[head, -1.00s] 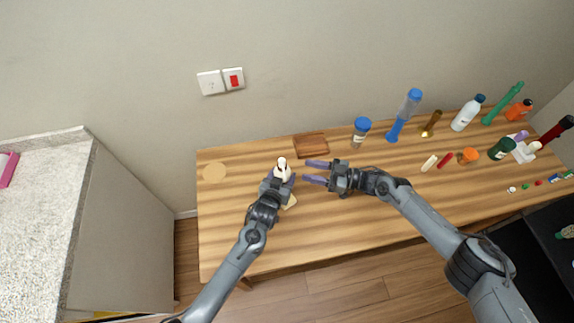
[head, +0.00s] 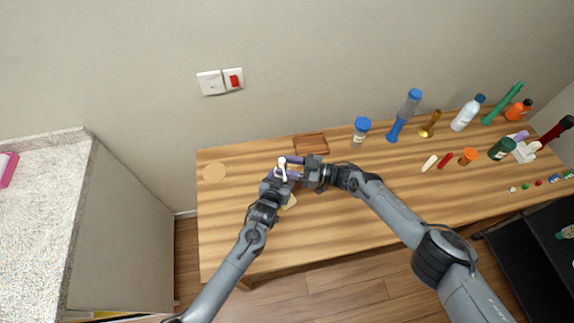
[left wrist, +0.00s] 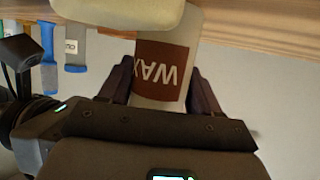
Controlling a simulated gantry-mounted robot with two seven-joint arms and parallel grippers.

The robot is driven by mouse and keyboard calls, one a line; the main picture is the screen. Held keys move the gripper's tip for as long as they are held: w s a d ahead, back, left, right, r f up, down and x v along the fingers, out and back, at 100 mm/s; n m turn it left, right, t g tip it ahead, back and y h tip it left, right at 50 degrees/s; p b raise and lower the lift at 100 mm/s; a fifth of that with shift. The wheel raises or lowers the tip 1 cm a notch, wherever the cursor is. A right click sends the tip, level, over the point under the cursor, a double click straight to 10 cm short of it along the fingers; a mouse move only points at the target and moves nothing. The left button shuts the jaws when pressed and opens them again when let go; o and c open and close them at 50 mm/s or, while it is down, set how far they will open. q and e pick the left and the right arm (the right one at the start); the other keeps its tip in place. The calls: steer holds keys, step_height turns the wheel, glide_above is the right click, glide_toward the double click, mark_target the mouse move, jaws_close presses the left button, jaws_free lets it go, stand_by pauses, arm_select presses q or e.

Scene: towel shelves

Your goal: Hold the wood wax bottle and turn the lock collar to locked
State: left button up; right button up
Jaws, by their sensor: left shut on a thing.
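The wood wax bottle stands upright; its white top (head: 282,169) shows in the head view. The left wrist view shows its brown label reading WAX (left wrist: 163,70), upside down. My left gripper (head: 278,177) is shut on the bottle, with dark fingers on both sides of it in the left wrist view (left wrist: 163,88). My right gripper (head: 289,167) is at the bottle's top from the right, its fingers apart on either side of it. Whether they touch it cannot be told. The lock collar is too small to make out.
A cream block (head: 289,202) lies close to the bottle. Blue-capped containers (head: 361,130) and several bottles stand along the right. The front middle of the table is clear.

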steer(key=c, duration=0.6)
steer(key=shift+s+a+f+m+t+h, duration=0.15)
steer(key=shift+m+t+h, duration=0.2)
steer(key=shift+m+t, duration=0.45)
steer(key=shift+s+a+m+t+h, duration=0.15)
steer(key=shift+m+t+h, duration=0.3)
steer(key=shift+t, duration=0.65)
steer(key=shift+c, duration=0.2)
steer(key=shift+d+m+t, duration=0.2)
steer(key=shift+m+t, duration=0.15)
steer(key=shift+t, duration=0.05)
steer(key=o, duration=0.8)
steer(key=shift+w+n+g+y, duration=0.15)
steer(key=shift+n+g+y, duration=0.15)
steer(key=shift+n+g, duration=0.3)
